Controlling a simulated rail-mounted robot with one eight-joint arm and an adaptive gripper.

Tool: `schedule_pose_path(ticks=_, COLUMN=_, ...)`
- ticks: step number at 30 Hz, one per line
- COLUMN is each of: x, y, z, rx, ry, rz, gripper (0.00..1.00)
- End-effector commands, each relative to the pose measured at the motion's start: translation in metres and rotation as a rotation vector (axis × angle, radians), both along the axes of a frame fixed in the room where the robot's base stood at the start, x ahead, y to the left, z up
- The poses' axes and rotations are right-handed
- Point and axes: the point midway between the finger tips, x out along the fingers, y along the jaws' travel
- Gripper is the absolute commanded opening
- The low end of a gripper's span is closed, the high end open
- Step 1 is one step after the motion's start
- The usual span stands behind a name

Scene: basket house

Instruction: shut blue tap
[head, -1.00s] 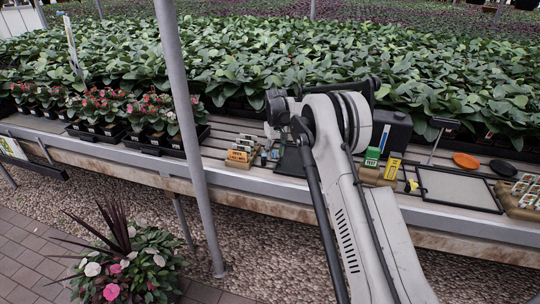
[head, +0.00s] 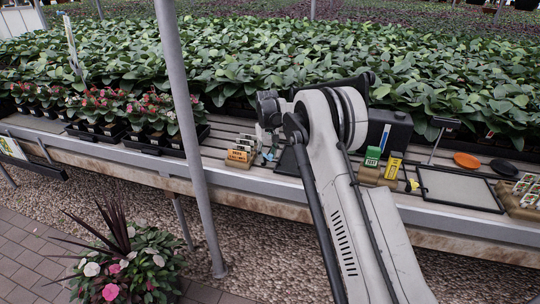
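My arm reaches over the slatted bench, and its wrist hangs down beside the small orange-fronted rack. My gripper (head: 268,150) is small and partly hidden at the lower end of the wrist, close above the bench. Whether its fingers are open or shut does not show clearly. A small light-blue bit (head: 269,156) shows right at the gripper, just right of the rack. It may be the blue tap, but it is too small to tell its shape, its handle position or whether the gripper touches it.
An orange-fronted card rack (head: 239,157) stands just left of the gripper. A dark flat panel (head: 288,161) lies to its right. Green (head: 372,157) and yellow (head: 392,168) boxes, a framed tray (head: 455,187) and an orange disc (head: 467,160) are further right. A grey post (head: 185,110) rises left.

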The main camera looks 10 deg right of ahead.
Motion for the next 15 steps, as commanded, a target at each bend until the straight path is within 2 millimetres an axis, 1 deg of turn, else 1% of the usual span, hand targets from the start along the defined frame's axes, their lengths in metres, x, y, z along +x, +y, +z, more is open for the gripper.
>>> schedule_pose_path(ticks=15, x=-0.007, y=0.021, z=0.0, rx=0.0, ry=0.0, rz=0.0, gripper=0.33)
